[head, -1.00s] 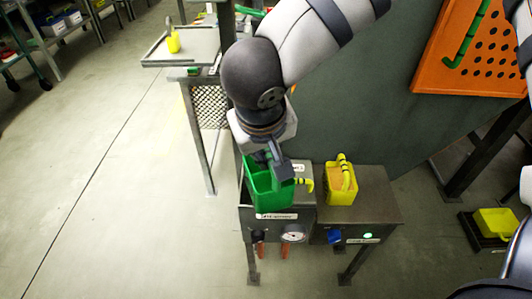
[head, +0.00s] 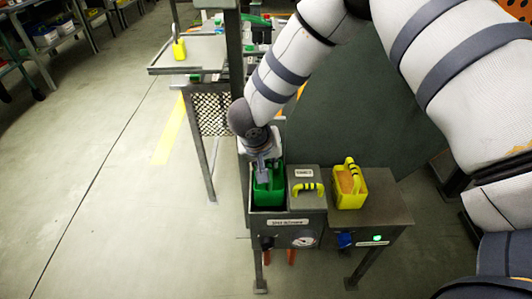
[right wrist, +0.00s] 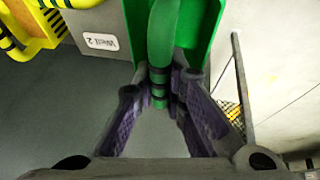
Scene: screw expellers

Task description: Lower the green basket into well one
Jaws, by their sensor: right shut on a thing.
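The green basket (head: 270,197) is at the left opening of the grey two-well unit (head: 290,226). Its lower part is hidden behind the front wall of the opening, and it looks roughly upright. How deep it sits I cannot tell. My right gripper (head: 265,170) is above the basket, shut on its upright green handle. In the right wrist view the basket (right wrist: 205,30) is beyond the fingers (right wrist: 160,95), with the black-banded handle between them. A lid to the right of the opening carries a label, which reads "Well 2" in the wrist view. My left gripper is out of view.
A yellow-and-black handle (head: 307,190) stands on the lid close right of the basket. A yellow basket with brownish contents (head: 350,190) stands on the lower box further right.

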